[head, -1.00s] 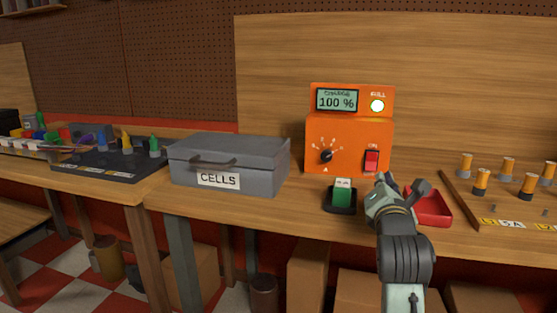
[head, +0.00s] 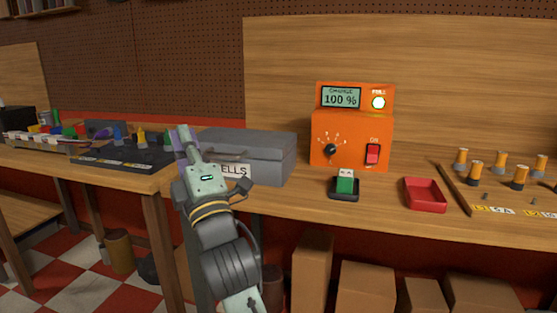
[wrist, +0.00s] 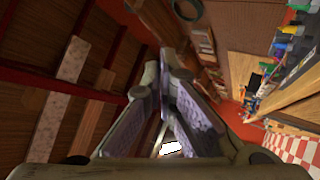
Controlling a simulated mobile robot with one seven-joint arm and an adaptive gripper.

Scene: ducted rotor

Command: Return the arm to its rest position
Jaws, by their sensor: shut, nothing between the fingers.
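My gripper (head: 183,136) is raised in front of the left end of the grey CELLS case (head: 272,158) in the head view. It points up and hides part of the case and its label. In the wrist view my gripper's fingers (wrist: 172,78) come together at their tips with nothing between them. The orange charger (head: 352,130) stands on the bench to the right, reading 100 % with its FULL lamp lit. A green cell (head: 345,184) stands upright in the black cradle (head: 343,196) in front of the charger.
A red tray (head: 425,195) and several orange-topped posts (head: 476,172) are on the bench at the right. A dark mat (head: 112,163) with coloured pieces lies on the left bench. Cardboard boxes (head: 367,288) stand below. The bench between case and cradle is clear.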

